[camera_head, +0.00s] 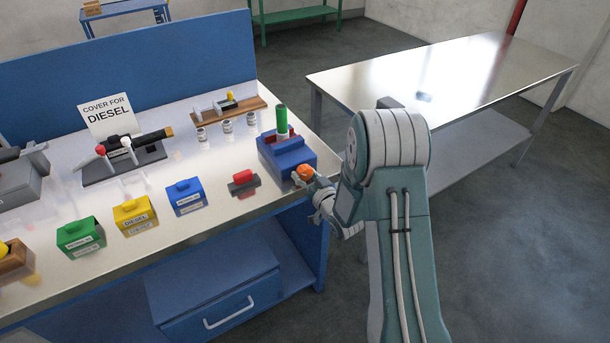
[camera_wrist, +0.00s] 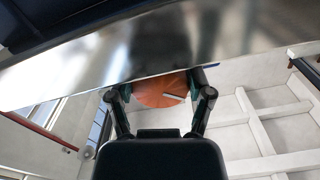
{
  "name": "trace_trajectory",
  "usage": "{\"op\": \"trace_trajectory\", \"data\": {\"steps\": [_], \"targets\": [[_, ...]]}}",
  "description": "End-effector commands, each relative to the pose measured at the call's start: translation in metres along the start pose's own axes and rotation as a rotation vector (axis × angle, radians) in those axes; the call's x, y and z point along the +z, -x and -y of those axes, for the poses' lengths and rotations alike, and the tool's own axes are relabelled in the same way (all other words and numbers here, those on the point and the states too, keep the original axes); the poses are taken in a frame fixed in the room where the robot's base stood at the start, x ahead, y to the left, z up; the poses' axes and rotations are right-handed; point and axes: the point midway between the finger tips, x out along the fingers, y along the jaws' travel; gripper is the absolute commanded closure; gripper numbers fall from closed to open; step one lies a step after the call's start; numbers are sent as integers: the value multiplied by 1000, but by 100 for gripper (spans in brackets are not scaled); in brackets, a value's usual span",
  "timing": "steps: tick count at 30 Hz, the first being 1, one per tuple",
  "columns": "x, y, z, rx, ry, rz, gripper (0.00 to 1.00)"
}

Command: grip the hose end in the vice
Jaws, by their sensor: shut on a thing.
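The blue vice (camera_head: 287,152) stands at the right end of the workbench. A green upright cylinder (camera_head: 282,122), which looks like the hose end, rises from the top of the vice. Whether the vice jaws press on it I cannot tell. An orange round knob (camera_head: 304,171) sits at the front of the vice, by the bench edge. My gripper (camera_head: 313,181) is shut on this knob. In the wrist view the orange knob (camera_wrist: 160,91) lies between my two dark fingers, below the shiny bench edge; its upper part is hidden.
A red and grey part (camera_head: 243,182) lies left of the vice. Blue (camera_head: 186,197), yellow (camera_head: 136,215) and green (camera_head: 81,237) covers line the bench front. Small jars (camera_head: 227,122) and a wooden rack (camera_head: 229,108) stand behind.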

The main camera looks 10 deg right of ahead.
Motion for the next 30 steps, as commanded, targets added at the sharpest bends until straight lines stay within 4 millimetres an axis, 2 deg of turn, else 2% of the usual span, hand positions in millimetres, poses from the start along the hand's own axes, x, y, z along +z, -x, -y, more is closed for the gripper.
{"op": "trace_trajectory", "data": {"steps": [9, 23, 24, 25, 26, 30], "targets": [[-2, -1, 0, 0, -107, -5, 81], [-2, -2, 0, 1, -121, -6, 81], [-2, -2, 0, 1, -121, -6, 20], [-2, -2, 0, 1, -121, -6, 6], [-2, -1, 0, 1, -121, -5, 0], [-2, -1, 0, 1, -121, -4, 0]]}}
